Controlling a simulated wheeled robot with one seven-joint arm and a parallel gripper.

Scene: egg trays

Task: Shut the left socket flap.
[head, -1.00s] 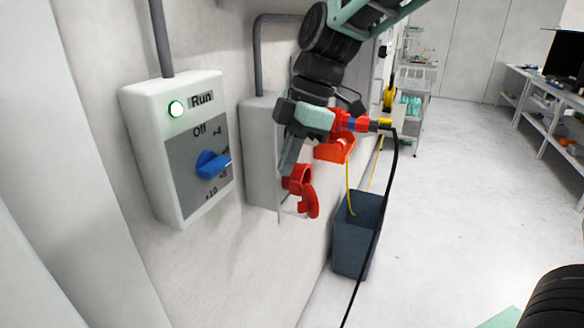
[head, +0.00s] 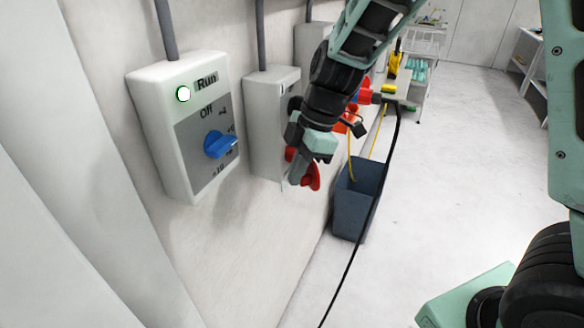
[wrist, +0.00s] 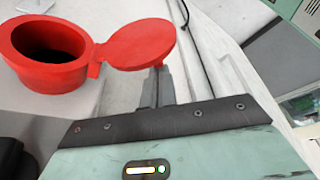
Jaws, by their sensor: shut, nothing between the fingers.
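The left red socket (wrist: 42,68) shows in the wrist view with its dark round opening uncovered. Its round red flap (wrist: 142,44) is hinged at the socket's right edge and stands open, swung out to the side. My gripper (wrist: 158,72) is shut and empty, its fingertips at the lower edge of the flap. I cannot tell whether they touch it. In the head view the flap (head: 313,178) shows beside my gripper (head: 296,184), which hides most of the socket.
The grey socket box (head: 264,140) is on the wall, right of the white switch box (head: 160,130) with its blue knob (head: 216,145). A second red socket with a plug and black cable (head: 393,130) is farther along. A dark bin (head: 352,212) stands below.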

